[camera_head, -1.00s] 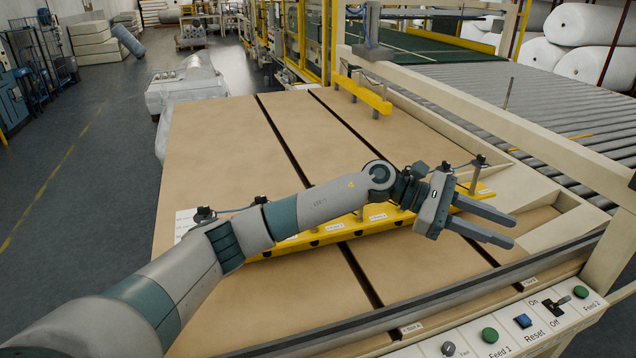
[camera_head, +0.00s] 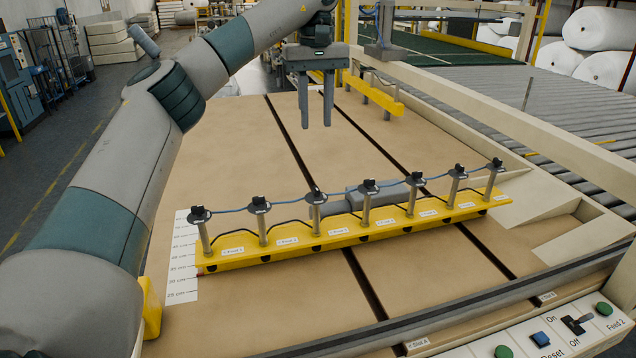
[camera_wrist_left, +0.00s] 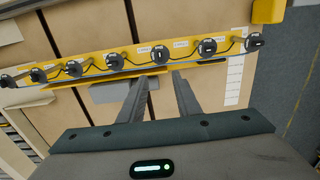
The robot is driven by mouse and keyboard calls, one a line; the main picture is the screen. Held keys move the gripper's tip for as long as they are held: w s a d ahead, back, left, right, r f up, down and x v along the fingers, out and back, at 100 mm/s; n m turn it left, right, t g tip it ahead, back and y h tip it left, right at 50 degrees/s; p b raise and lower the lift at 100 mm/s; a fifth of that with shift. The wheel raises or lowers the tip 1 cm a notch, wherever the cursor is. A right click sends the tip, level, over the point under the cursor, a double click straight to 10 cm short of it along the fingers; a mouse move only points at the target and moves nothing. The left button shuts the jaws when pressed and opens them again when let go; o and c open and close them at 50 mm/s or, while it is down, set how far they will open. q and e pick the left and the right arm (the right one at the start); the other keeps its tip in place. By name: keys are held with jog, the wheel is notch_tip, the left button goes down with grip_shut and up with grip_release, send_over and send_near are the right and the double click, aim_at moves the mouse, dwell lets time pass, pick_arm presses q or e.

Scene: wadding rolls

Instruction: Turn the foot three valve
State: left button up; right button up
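A yellow bar (camera_head: 290,250) lies across the brown table and carries a row of upright metal posts with black valve knobs, joined by a blue hose. The third valve from the left (camera_head: 315,196) stands upright. The small labels are hard to read, so I cannot confirm which is foot three. The row also shows in the left wrist view (camera_wrist_left: 160,52). My left gripper (camera_head: 316,122) is open and empty, fingers pointing down, beyond the bar and apart from the valves. In the left wrist view its fingers (camera_wrist_left: 155,90) are spread below the row. My right gripper is not in view.
A grey block with a cylinder (camera_head: 376,196) sits just behind the bar. A second yellow bar (camera_head: 375,95) stands at the back. A control panel (camera_head: 548,342) with buttons is at the front right. Rollers (camera_head: 560,115) run along the right. A paper scale (camera_head: 181,255) lies at the left.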

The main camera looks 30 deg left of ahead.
aim_at(316, 188)
pick_arm(q)
jog(key=shift+f, duration=0.1)
dwell(0.3)
notch_tip(316, 188, down, 17)
jog(key=p, duration=0.4)
jog(key=shift+f, duration=0.1)
dwell(0.5)
grip_shut()
